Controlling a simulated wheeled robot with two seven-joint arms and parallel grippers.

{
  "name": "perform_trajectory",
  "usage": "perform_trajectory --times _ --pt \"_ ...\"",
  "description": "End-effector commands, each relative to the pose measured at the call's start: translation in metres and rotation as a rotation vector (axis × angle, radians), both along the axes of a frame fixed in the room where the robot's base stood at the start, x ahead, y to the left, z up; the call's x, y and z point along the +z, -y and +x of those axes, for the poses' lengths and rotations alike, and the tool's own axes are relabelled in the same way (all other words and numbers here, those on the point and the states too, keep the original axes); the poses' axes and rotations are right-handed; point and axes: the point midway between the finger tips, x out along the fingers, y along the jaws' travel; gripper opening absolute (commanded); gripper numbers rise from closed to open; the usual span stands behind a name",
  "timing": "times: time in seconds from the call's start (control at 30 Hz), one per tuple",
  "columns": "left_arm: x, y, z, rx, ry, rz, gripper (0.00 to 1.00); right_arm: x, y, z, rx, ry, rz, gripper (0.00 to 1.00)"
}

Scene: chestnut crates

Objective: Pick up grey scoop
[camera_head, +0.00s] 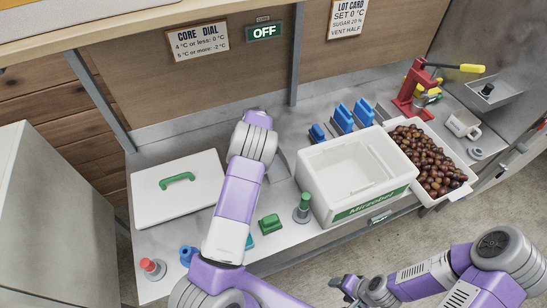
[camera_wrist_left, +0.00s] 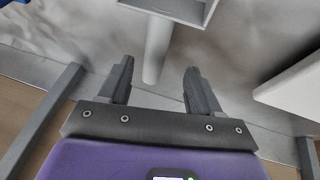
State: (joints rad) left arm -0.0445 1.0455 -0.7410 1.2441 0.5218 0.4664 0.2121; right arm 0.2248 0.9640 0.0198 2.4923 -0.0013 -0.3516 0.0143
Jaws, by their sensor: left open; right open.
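The grey scoop (camera_wrist_left: 158,45) shows in the left wrist view, with its handle pointing down the picture and its square, open-topped end cut off by the top edge. My left gripper (camera_wrist_left: 158,74) is open, with a finger on each side of the handle's end; I see gaps and no grip. In the head view my left forearm and wrist cover the left gripper and most of that spot; I cannot clearly make out the scoop there. My right gripper (camera_head: 347,287) is open and empty, low in the head view, over the floor in front of the counter.
A white lid (camera_head: 150,205) with a green handle lies left. A white box (camera_head: 335,195) and a crate of chestnuts (camera_head: 465,192) stand right.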

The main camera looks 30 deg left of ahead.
Motion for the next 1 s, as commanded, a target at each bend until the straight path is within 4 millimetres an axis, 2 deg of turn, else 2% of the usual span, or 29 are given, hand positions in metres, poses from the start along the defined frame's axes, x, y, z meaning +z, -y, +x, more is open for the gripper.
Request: perform_trajectory --times 0.23,0.4,0.7,1.0 --pt "-0.033 0.006 0.010 -0.003 -0.004 0.000 0.63 0.005 0.000 0.001 0.000 0.001 0.000 0.63" --pt "-0.048 0.002 0.017 -0.001 -0.001 0.001 0.63 0.004 0.000 0.001 -0.001 0.002 0.000 0.63" --pt "-0.050 0.002 0.019 -0.001 0.001 0.000 0.62 0.004 0.000 0.001 -0.001 0.002 0.000 0.63" --pt "-0.050 0.002 0.019 -0.001 0.000 -0.001 0.16 0.004 0.000 0.001 0.000 0.001 0.000 0.63"
